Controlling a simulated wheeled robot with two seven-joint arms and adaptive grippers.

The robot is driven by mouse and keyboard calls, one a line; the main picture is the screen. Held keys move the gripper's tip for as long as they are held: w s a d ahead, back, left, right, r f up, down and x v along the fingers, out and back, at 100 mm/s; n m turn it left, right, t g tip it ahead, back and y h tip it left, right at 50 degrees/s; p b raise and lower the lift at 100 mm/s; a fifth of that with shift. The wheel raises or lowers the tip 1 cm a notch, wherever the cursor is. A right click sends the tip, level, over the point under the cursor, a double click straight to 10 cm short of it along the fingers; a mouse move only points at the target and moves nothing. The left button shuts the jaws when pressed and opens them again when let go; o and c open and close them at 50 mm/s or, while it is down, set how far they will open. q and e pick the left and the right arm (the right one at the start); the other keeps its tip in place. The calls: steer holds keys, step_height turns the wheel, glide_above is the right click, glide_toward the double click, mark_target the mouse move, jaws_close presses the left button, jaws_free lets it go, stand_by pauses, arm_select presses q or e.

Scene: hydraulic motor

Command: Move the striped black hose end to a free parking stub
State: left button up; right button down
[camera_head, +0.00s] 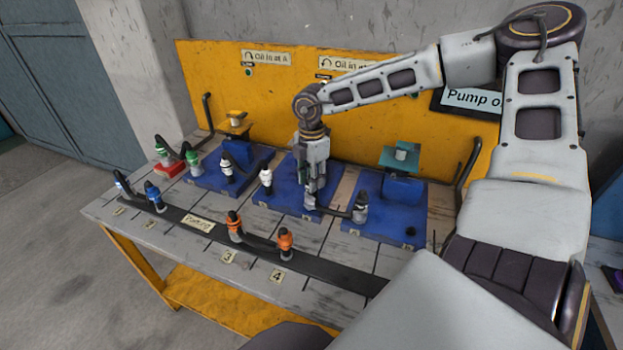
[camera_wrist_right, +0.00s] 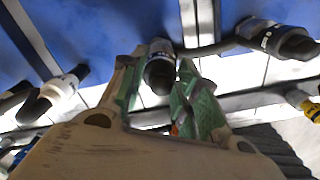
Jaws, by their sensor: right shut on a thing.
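My right gripper (camera_head: 312,200) points down at the blue plate of the middle station. In the right wrist view its green-padded fingers (camera_wrist_right: 163,100) are shut around a dark hose end (camera_wrist_right: 159,62) with a grey collar. A black hose links it to a second grey-collared hose end (camera_head: 360,207), standing to its right; that end also shows in the wrist view (camera_wrist_right: 277,37). The stripes are too small to make out. The dark parking rail (camera_head: 340,273) runs along the table front, with several numbered labels. I cannot make out a bare stub on it. My left gripper is not in view.
Orange hose ends (camera_head: 235,226) and blue hose ends (camera_head: 153,192) stand along the rail. A yellow back panel (camera_head: 235,100) rises behind. A green-topped motor (camera_head: 401,180) stands at right.

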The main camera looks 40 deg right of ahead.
steer(key=shift+r, duration=0.1)
steer(key=shift+r, duration=1.4)
steer(key=c, duration=1.8)
jaws_free()
jaws_close()
